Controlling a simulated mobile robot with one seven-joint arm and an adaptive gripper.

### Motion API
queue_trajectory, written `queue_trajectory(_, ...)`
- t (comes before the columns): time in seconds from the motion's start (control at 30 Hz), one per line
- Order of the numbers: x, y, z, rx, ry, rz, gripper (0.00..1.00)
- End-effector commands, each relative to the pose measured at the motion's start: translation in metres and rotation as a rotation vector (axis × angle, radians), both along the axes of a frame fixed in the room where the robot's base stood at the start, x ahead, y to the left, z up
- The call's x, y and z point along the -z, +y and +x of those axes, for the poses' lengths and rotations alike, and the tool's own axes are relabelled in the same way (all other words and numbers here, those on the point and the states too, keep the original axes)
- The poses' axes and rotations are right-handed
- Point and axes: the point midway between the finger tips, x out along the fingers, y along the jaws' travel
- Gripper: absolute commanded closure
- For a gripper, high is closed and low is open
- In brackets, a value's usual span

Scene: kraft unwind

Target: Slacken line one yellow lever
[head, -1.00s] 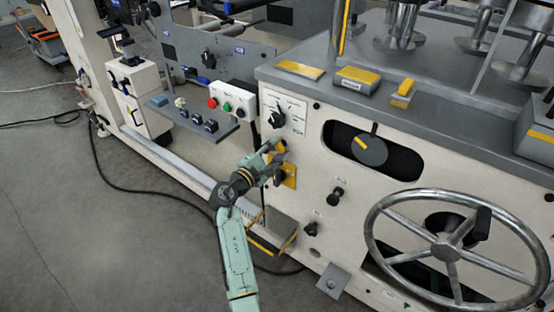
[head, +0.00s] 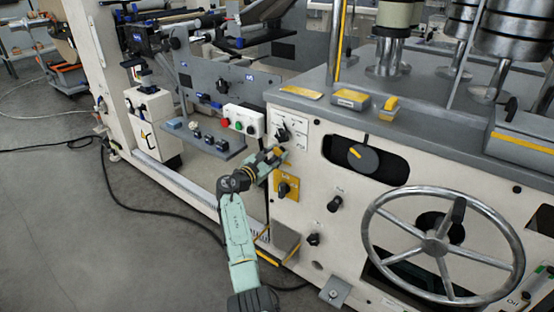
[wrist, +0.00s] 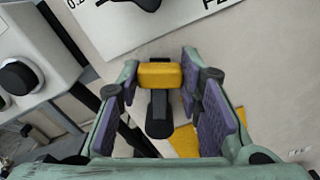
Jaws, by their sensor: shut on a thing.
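The yellow lever has a yellow block end (wrist: 160,75) on a dark stem. In the wrist view it sits between my gripper's fingertips (wrist: 160,78), with the purple pads to either side. In the head view my gripper (head: 274,156) is at the machine's cream front panel, just above a yellow plate (head: 292,193) with a black knob. My gripper is shut on the lever. A little of the yellow end (head: 279,150) shows in the head view; the rest of the lever is hidden there by the fingers.
A white dial plate with a black knob (head: 282,134) is just above my gripper. A button box (head: 243,120) and a grey shelf (head: 212,143) are to the left. A large handwheel (head: 437,246) stands out at the right. A grey step (head: 286,241) is below.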

Motion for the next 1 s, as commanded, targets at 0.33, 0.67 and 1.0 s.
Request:
queue_trajectory(0.33,-0.002,0.0039,0.006,0.002,0.055,-0.075,1.0)
queue_trajectory(0.67,-0.0014,0.0045,0.0065,0.001,0.059,-0.078,1.0)
queue_trajectory(1.0,-0.0016,0.0047,0.0065,0.0,0.058,-0.078,0.51)
